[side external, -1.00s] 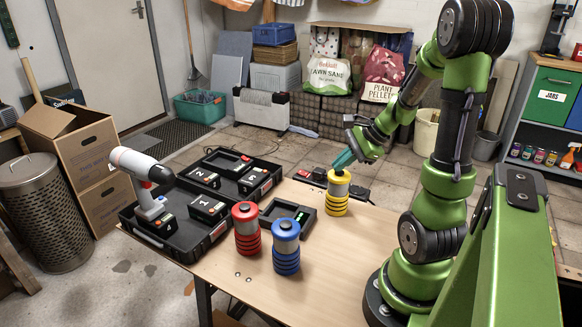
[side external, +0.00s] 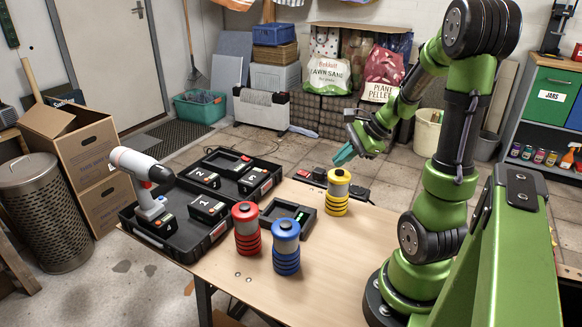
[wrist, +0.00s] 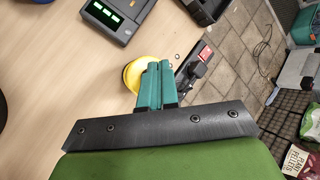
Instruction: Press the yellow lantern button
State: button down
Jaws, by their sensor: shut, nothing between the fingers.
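My gripper (side external: 343,156) is shut and empty, just above the lantern's top in the side view. In the wrist view the teal fingers (wrist: 157,72) lie together and cover part of the yellow lantern (wrist: 134,74). A red lantern (side external: 246,229) and a blue lantern (side external: 286,248) stand upright nearer the front of the table.
A black charger with a green display (side external: 288,216) lies left of the yellow lantern; it also shows in the wrist view (wrist: 116,14). A power strip (side external: 347,189) lies behind the lantern. An open black case (side external: 180,243) with a drill (side external: 145,180) and batteries is at left.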

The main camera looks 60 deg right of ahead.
aim_at(342, 172)
jog(key=shift+r, duration=0.1)
jog(key=shift+r, duration=2.45)
jog(key=shift+d+f, duration=0.1)
jog(key=shift+s+a+f+n+g, duration=0.3)
jog(key=shift+s+a+f+n, duration=0.05)
jog(key=shift+n, duration=0.45)
jog(key=a+r+n, duration=0.2)
jog(key=a+n, duration=0.7)
jog(key=a, duration=0.3)
jog(key=a+r+n, duration=0.3)
jog(key=a+n, duration=0.7)
jog(key=a, duration=0.3)
jog(key=shift+a+r+y, duration=0.15)
jog(key=shift+r+y, duration=0.2)
jog(key=shift+y, duration=0.05)
